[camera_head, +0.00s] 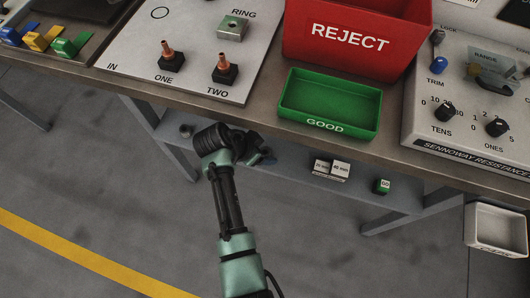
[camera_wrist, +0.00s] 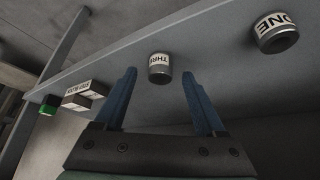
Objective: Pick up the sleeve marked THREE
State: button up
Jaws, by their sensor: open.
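The sleeve marked THREE (camera_wrist: 159,69) is a short grey metal cylinder with a white label, of which part of the word shows. It stands on the grey lower shelf in the wrist view. My gripper (camera_wrist: 160,76) is open, its two blue fingers spread to either side of the sleeve in the picture. The sleeve appears beyond the fingertips, and no contact shows. In the head view my gripper (camera_head: 262,157) reaches under the bench at the lower shelf (camera_head: 290,186). My arm seems to hide the THREE sleeve there.
A sleeve marked ONE (camera_wrist: 277,34) stands right of THREE. White labelled blocks (camera_wrist: 83,95) and a green block (camera_wrist: 48,105) are left on the shelf. The bench edge (camera_head: 240,117) overhangs the shelf. Above are a green GOOD tray (camera_head: 322,126) and a red REJECT bin (camera_head: 350,38).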

grip_shut()
jog(key=shift+r, duration=0.1)
dwell(0.4)
